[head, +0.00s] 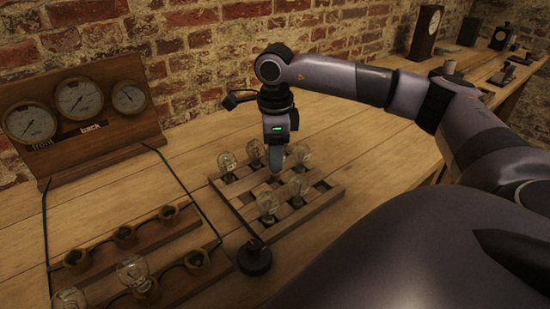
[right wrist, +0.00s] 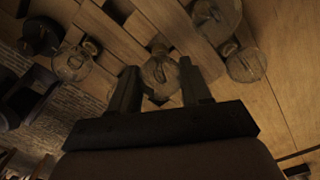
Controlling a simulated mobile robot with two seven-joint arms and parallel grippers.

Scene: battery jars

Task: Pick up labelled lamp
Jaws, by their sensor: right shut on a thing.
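Several clear glass lamps sit in a slatted wooden tray (head: 312,213), such as one at its left corner (head: 227,161) and one at its front (head: 267,201). My right gripper (head: 276,168) points down over the tray's middle and is shut on a lamp. In the right wrist view this clear lamp (right wrist: 160,76) shows between the two fingers. In the head view the gripper mostly hides it. It appears still down at the tray. No label text can be read. My left gripper is not in view.
A gauge board (head: 78,110) stands at the back left. Wooden socket strips (head: 165,228) with dark cords lie at the front left, some holding lamps. A black round-based object (head: 254,259) stands at the tray's front corner. Bare tabletop (head: 345,140) lies behind the tray.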

